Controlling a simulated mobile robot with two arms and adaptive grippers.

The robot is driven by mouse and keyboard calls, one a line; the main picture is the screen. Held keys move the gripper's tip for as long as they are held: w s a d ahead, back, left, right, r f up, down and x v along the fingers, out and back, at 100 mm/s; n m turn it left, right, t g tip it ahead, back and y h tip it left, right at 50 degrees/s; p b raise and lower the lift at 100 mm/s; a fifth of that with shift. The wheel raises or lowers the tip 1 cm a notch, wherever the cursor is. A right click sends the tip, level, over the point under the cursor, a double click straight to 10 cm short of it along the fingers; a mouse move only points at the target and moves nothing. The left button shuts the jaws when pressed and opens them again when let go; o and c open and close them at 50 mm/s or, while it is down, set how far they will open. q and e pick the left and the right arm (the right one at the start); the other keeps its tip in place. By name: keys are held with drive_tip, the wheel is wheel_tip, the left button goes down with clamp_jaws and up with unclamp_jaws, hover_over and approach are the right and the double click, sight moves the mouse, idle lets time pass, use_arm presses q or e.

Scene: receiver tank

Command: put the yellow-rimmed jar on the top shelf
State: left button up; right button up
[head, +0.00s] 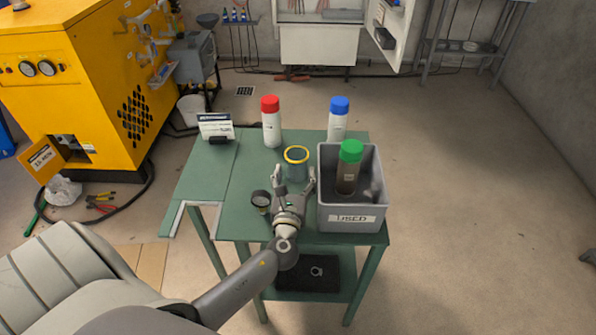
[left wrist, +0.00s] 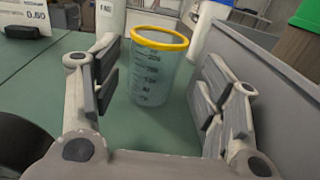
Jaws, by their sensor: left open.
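The yellow-rimmed jar (head: 296,163) is clear with dark graduation marks and stands upright on the green table's top shelf (head: 240,222). In the left wrist view the jar (left wrist: 158,65) stands just beyond and between the open fingers. My left gripper (head: 294,180) is open and empty, low over the table on the near side of the jar. In the left wrist view the two fingers (left wrist: 165,100) are spread wide, with a gap on both sides of the jar. My right gripper is not in view.
A grey bin (head: 352,218) labelled USED, holding a green-capped bottle (head: 347,175), stands close to the right. A red-capped bottle (head: 271,122) and a blue-capped bottle (head: 338,120) stand behind. A gauge (head: 261,199) and a small sign (head: 216,126) are to the left. A dark item (head: 305,276) lies on the lower shelf.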

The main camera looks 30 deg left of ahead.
sight(298, 155)
use_arm(q)
drive_tip(key=shift+w+f+b, duration=0.1)
drive_tip(key=shift+f+b, duration=0.35)
drive_tip(key=shift+f, duration=0.25)
drive_tip(key=x, duration=0.7)
drive_tip(key=shift+w+a+f, duration=0.15)
drive_tip(key=shift+a+f, duration=0.05)
drive_tip(key=shift+a, duration=0.1)
drive_tip(key=c, duration=0.9)
wheel_tip(298, 155, up, 10)
drive_tip(key=p, duration=0.4)
